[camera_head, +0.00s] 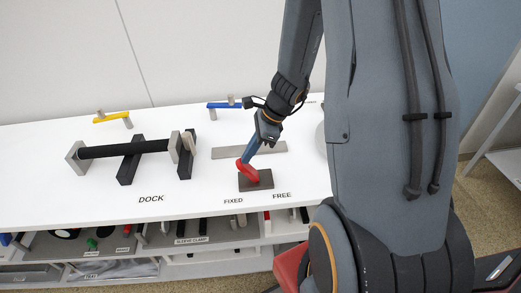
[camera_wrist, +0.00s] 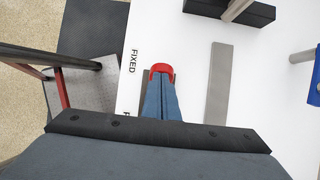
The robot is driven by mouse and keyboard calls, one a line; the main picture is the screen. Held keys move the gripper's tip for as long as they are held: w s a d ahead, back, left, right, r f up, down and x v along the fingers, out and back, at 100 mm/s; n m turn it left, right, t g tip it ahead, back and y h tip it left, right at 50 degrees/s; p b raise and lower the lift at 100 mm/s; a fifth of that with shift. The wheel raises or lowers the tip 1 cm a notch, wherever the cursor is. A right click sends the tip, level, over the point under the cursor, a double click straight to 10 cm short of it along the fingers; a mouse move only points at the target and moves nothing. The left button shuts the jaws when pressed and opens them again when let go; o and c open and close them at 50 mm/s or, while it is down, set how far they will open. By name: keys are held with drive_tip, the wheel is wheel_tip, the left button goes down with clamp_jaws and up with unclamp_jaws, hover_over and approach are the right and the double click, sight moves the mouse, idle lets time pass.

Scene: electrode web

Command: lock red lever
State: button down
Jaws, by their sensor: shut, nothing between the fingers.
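The red lever (camera_head: 246,171) stands on a small dark base block (camera_head: 257,181) near the table's front edge. It tilts to the left, above the FIXED label (camera_head: 233,201); the FREE label (camera_head: 282,195) is to its right. My gripper (camera_head: 246,158) points down with its blue-grey fingers shut and empty. The fingertips are at the red lever, touching it or very close. In the wrist view, the red lever (camera_wrist: 161,68) shows just beyond the tips of my shut gripper (camera_wrist: 160,78), which hide most of the base.
A grey flat bar (camera_head: 262,150) lies behind the base. A black roller (camera_head: 125,149) on stands is at the left, near DOCK. Yellow (camera_head: 111,118) and blue (camera_head: 224,105) levers stand at the back. Shelves with bins (camera_head: 190,240) are below the tabletop (camera_head: 60,205).

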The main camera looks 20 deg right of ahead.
drive_tip(key=shift+w+a+r, duration=0.15)
drive_tip(key=shift+a, duration=0.2)
drive_tip(key=shift+s+d+r+p, duration=0.25)
drive_tip(key=shift+r+p, duration=0.35)
drive_tip(key=shift+p, duration=0.45)
drive_tip(key=w+v, duration=0.1)
drive_tip(key=v, duration=0.5)
wheel_tip(320, 180, up, 5)
drive_tip(key=b, duration=0.1)
hover_over(248, 167)
drive_tip(key=d, duration=0.2)
drive_tip(key=s+a+f+n+h+b, duration=0.1)
drive_tip(key=s+a+n, duration=0.3)
drive_tip(key=n, duration=0.7)
drive_tip(key=s+a+f+n+h+b, duration=0.2)
drive_tip(key=s+n, duration=0.5)
drive_tip(key=n, duration=0.4)
drive_tip(key=a+f+h, duration=0.1)
drive_tip(key=a+h, duration=0.1)
drive_tip(key=a, duration=0.1)
drive_tip(key=shift+s+f+g, duration=0.2)
drive_tip(key=shift+g, duration=0.1)
